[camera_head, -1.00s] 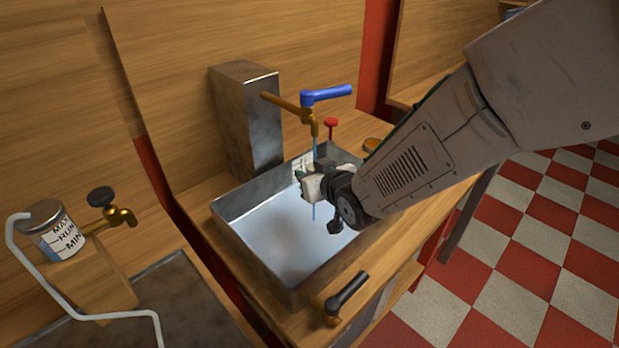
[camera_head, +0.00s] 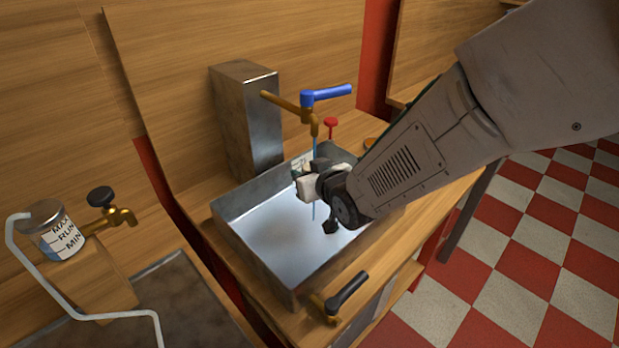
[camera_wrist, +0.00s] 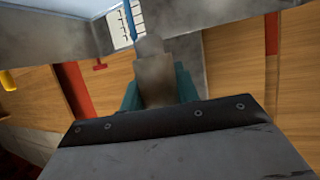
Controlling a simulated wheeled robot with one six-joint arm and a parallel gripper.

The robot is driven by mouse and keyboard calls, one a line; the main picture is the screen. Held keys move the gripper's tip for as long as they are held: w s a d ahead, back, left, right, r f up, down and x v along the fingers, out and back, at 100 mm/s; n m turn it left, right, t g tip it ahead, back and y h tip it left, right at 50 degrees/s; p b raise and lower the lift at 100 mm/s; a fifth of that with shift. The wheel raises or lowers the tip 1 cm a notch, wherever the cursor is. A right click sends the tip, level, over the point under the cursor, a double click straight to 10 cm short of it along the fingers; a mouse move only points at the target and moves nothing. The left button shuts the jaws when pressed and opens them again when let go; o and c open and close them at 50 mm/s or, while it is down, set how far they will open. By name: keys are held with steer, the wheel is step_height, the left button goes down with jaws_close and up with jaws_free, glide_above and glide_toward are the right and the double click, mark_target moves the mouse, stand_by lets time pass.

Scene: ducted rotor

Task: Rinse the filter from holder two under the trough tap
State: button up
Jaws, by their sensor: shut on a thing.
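The trough (camera_head: 245,243) is a grey metal basin set in a wooden bench. Its tap has a brass spout (camera_head: 314,130) and a blue lever (camera_head: 328,95) pointing right. A thin blue water stream (camera_head: 314,150) falls from the spout into the trough. My gripper (camera_head: 304,186) is over the trough, at the stream. In the wrist view, its teal fingers are shut on a grey-brown piece (camera_wrist: 155,75), taken to be the filter. The stream (camera_wrist: 130,18) appears to meet or pass just behind its far end. In the head view the piece is mostly hidden by my gripper. I cannot identify holder two.
A metal column (camera_head: 246,118) stands behind the trough. A red knob (camera_head: 330,123) is behind its right corner. A dark-handled brass valve (camera_head: 345,296) is at its front. A marked jar (camera_head: 58,236) and a brass tap (camera_head: 118,213) are at left. Checkered floor (camera_head: 510,260) is open at right.

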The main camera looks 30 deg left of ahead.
steer(key=shift+w+d, duration=0.25)
steer(key=shift+d, duration=0.2)
steer(key=shift+a, duration=0.15)
steer(key=shift+s+a, duration=0.3)
steer(key=shift+a, duration=0.1)
steer(key=s+d, duration=0.3)
steer(key=s, duration=0.4)
steer(key=shift+d, duration=0.4)
stand_by(1.4)
steer(key=s+d+r, duration=0.2)
steer(key=s+r, duration=0.2)
steer(key=shift+s+d, duration=0.15)
steer(key=shift+s, duration=0.1)
stand_by(0.9)
